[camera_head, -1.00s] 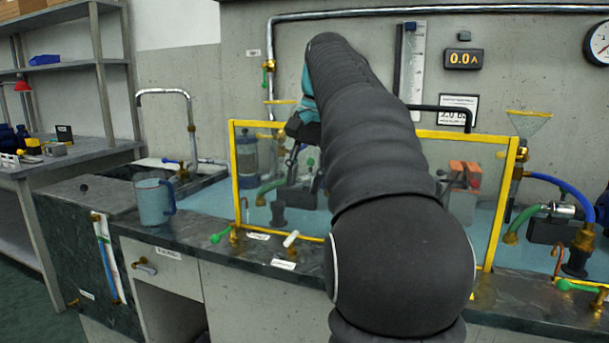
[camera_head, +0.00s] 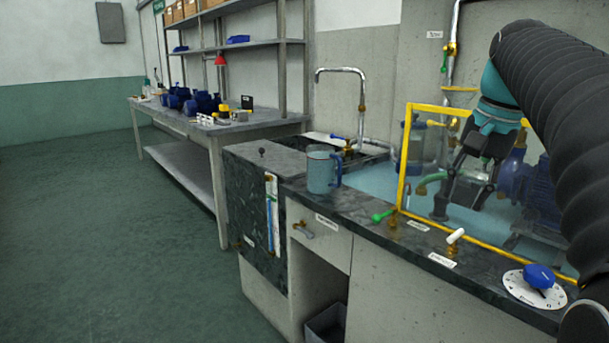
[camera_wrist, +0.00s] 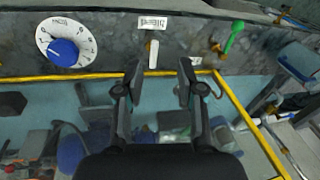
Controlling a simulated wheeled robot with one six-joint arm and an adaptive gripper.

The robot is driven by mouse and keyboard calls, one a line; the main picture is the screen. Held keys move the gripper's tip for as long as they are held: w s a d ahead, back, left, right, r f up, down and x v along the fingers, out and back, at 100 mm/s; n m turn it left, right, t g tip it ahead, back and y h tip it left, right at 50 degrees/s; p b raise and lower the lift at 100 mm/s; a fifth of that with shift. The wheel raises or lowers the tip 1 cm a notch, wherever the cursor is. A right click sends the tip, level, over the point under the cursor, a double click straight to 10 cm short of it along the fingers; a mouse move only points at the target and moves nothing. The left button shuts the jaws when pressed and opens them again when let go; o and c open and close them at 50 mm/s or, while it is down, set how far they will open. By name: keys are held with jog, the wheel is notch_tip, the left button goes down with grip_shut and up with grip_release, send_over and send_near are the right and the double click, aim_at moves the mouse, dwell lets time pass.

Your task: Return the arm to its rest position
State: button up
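My gripper (camera_head: 468,192) hangs fingers-down at the right of the head view, at the end of my arm. It overlaps the yellow-framed clear panel along the counter; I cannot tell its exact distance from that panel. In the wrist view my gripper (camera_wrist: 160,75) shows two black fingers well apart with nothing held between them. It is open and empty. Beyond the fingertips are the yellow frame bar (camera_wrist: 100,75) and a white-handled valve (camera_wrist: 153,52) on the counter's front strip. My arm bends in from the right edge of the head view.
The blue dial (camera_head: 538,276), the white handle (camera_head: 455,236) and a green handle (camera_head: 383,215) sit along the counter front. The workbench (camera_head: 225,128) is farther left. Floor at left is clear.

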jog(key=s+a+f+n+t, duration=0.1)
jog(key=s+a+f+n, duration=0.2)
jog(key=f, duration=0.4)
jog(key=s+a+f+n+t, duration=0.1)
jog(key=s+a+f+n, duration=0.1)
jog(key=s+a+f, duration=0.3)
jog(key=s+a+f+n+t, duration=0.1)
jog(key=s+a+f+n, duration=0.2)
jog(key=s+f, duration=0.6)
notch_tip(320, 180, down, 2)
jog(key=shift+a+f+n+h, duration=0.1)
jog(key=shift+a+n+h, duration=0.25)
jog(key=shift+a, duration=0.5)
